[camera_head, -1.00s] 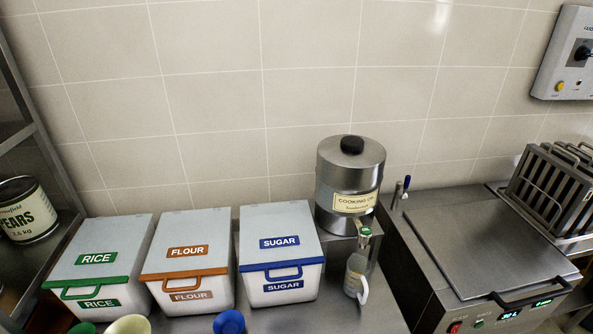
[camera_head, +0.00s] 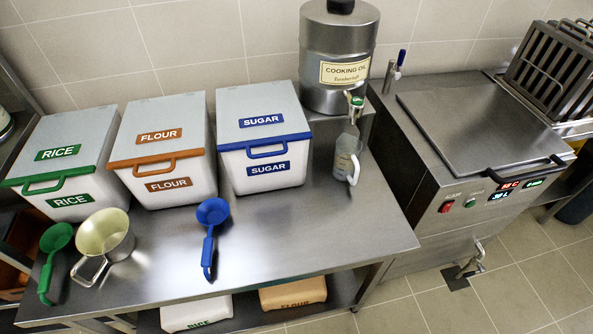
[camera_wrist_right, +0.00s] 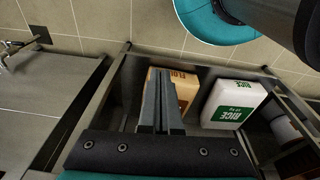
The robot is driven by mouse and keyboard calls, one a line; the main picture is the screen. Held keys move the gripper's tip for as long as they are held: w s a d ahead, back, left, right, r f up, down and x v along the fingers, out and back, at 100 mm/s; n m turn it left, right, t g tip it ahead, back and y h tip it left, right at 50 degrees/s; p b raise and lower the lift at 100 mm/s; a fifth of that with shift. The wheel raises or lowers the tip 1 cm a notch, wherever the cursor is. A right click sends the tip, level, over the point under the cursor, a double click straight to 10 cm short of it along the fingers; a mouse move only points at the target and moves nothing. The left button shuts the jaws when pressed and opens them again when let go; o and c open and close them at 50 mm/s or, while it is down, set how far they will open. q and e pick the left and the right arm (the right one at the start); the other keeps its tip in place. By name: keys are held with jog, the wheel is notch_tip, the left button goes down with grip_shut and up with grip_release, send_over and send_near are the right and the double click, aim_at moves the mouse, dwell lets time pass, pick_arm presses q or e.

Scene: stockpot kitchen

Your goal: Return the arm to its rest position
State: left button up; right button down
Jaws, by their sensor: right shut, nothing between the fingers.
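My right gripper (camera_wrist_right: 158,103) shows in the right wrist view with its two fingers together and nothing between them. It points toward the lower shelf under the counter, and I cannot tell how far it is from the bags there. Neither gripper shows in the head view. My left gripper is in no view.
The steel counter (camera_head: 330,240) holds rice (camera_head: 75,165), flour (camera_head: 163,150) and sugar (camera_head: 262,140) bins, a green scoop (camera_head: 54,245), a pot (camera_head: 104,234), a blue ladle (camera_head: 211,225) and a jug (camera_head: 346,158) under the oil dispenser (camera_head: 338,60). Bags of flour (camera_wrist_right: 187,90) and rice (camera_wrist_right: 232,104) lie on the lower shelf.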

jog(key=s+d+f+g+b, duration=0.1)
jog(key=s+f+b, duration=0.4)
jog(key=s+f, duration=0.6)
notch_tip(320, 180, down, 4)
jog(key=shift+s+d+r+b, duration=0.3)
jog(key=shift+d+b, duration=0.1)
jog(key=shift+d, duration=0.15)
dwell(1.3)
